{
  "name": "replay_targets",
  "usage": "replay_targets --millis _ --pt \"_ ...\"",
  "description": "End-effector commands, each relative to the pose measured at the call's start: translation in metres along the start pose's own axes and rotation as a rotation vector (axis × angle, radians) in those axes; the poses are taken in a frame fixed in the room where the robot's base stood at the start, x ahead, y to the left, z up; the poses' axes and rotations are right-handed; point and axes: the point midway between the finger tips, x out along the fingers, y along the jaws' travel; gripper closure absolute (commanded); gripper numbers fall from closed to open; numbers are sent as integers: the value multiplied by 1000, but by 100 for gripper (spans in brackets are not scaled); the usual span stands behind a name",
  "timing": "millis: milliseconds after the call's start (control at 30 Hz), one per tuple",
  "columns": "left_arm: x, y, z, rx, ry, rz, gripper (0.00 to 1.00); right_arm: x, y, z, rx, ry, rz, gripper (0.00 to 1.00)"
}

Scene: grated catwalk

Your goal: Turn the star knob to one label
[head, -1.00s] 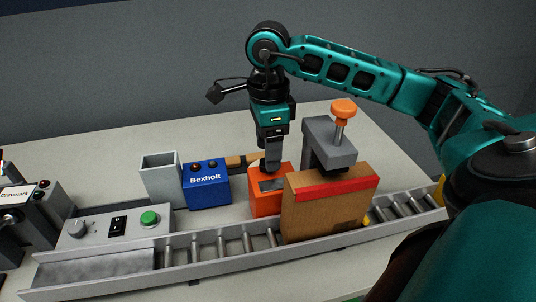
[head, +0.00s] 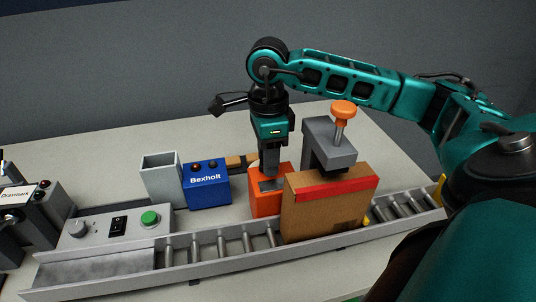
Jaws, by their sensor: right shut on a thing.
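My right gripper (head: 269,172) points straight down at the orange box (head: 266,204), which has a dark panel on its sloped face. Its fingers are shut at the top of this box. The star knob does not show clearly; what the fingers hold there is covered by the fingers themselves, and I take it to be the knob. No labels around it can be read. My left gripper is not in view.
A cardboard box (head: 325,212) with red tape stands on the roller conveyor (head: 207,246), close in front of the orange box. A grey clamp (head: 328,150) with an orange handle stands right. A blue Bexholt box (head: 206,187) and grey bin (head: 161,182) stand left.

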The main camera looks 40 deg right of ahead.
Motion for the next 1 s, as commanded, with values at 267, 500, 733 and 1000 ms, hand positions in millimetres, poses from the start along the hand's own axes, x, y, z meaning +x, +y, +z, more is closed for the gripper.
replay_targets --millis 267,500,733,1000 --pt "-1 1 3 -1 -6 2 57 0 0 0 5 0 0 92" --pt "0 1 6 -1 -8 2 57 0 0 0 73 0 -1 92" --pt "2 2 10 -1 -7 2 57 1 0 0 235 0 -1 92" --pt "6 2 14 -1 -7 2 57 0 0 0 489 0 -1 92"
